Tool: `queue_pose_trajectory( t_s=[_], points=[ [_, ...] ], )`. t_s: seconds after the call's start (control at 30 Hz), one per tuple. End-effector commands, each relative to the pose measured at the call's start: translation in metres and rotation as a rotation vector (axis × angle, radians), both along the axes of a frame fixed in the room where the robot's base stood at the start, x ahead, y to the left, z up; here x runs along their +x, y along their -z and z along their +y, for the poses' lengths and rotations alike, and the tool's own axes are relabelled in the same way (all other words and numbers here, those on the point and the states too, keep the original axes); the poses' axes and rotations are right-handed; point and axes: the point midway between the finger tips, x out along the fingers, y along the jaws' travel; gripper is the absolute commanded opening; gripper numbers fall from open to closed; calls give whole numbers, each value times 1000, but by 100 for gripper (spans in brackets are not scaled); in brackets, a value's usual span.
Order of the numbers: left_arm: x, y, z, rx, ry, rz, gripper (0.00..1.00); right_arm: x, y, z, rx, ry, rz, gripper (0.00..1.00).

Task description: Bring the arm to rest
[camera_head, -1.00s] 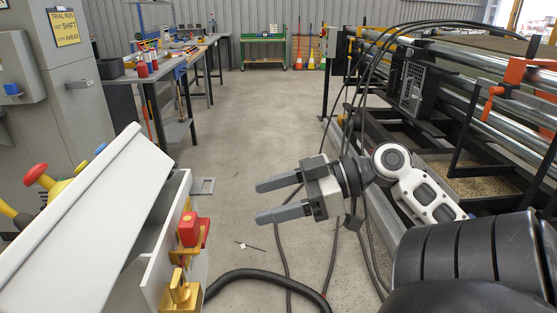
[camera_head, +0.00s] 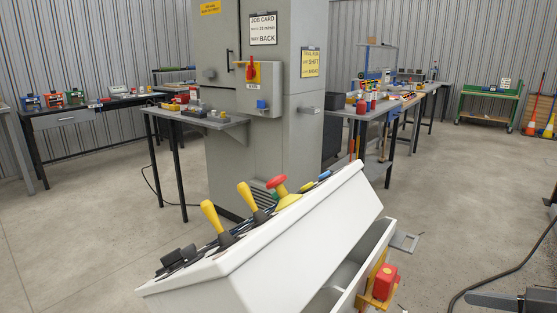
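My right gripper (camera_head: 495,301) shows only at the bottom right corner. One dark grey finger and a bit of its body are in view, and the rest is cut off by the frame edge. I cannot tell how far apart its fingers are, and no object shows at the visible finger. My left gripper and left arm are not in view.
A white sloped control console (camera_head: 290,250) with yellow levers and a red mushroom button stands close in front. A grey cabinet (camera_head: 300,130) stands behind it. Workbenches (camera_head: 75,117) line the back. A black cable (camera_head: 500,277) lies on the open floor at right.

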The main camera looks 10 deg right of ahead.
Motion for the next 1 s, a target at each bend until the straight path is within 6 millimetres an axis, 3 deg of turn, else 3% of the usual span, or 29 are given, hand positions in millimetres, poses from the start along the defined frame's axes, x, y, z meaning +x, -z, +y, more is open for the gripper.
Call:
queue_pose_trajectory(
  t_s=[0.1,0.2,0.3,0.4,0.6,0.7,1.0],
  points=[
    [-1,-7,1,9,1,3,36,6,71,14,13,149,155,63],
    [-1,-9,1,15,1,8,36,4,125,37,-9,249,245,63],
    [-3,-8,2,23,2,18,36,-2,164,74,-37,309,287,63],
    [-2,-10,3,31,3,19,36,-9,186,120,-60,330,286,63],
    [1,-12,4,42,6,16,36,-17,190,198,-67,308,213,63],
    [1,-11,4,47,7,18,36,-19,187,217,-64,295,186,63],
    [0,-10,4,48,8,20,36,-20,186,224,-65,289,174,63]
  ],
)
